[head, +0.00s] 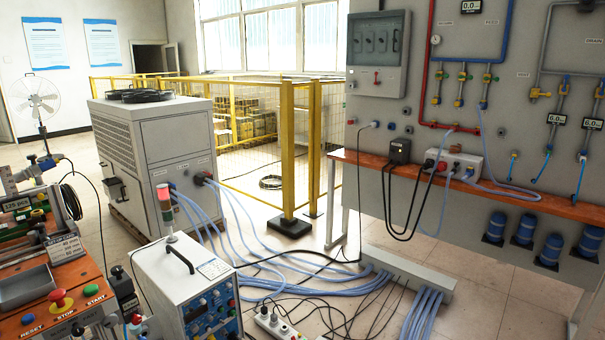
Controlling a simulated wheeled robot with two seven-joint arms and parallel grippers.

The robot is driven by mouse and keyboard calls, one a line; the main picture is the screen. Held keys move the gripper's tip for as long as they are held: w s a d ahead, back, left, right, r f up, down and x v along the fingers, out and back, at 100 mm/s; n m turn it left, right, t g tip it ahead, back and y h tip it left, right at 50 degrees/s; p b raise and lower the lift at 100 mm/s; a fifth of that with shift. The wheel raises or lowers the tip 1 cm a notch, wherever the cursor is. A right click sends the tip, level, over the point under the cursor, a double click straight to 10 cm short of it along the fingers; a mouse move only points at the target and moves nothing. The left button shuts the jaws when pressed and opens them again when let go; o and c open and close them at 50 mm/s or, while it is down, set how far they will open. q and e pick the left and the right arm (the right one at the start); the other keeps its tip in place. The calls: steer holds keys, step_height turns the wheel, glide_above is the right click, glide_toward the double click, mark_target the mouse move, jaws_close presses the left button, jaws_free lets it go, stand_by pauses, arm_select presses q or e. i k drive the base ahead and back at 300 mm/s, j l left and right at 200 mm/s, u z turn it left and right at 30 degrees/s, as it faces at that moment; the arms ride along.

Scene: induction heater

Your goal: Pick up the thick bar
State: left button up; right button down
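I cannot make out a thick bar in the head view. A workbench (75,275) with an orange top stands at the lower left and carries a grey metal tray (25,288) and black and green machine parts; small items there are hard to tell apart. Neither of my grippers shows in the view.
A white control unit (185,280) with a signal light stands beside the workbench. A large grey cabinet (125,150) is behind it. Blue hoses (300,250) and a power strip (275,325) lie on the floor. A panel with an orange shelf (530,205) stands at right.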

mark_target(33, 236)
steer(key=u, duration=1.5)
steer(key=i+j, duration=0.2)
steer(key=j, duration=0.15)
steer(key=i+j+z, duration=0.15)
steer(key=j, duration=0.2)
steer(key=i+j, duration=0.2)
steer(key=j, duration=0.15)
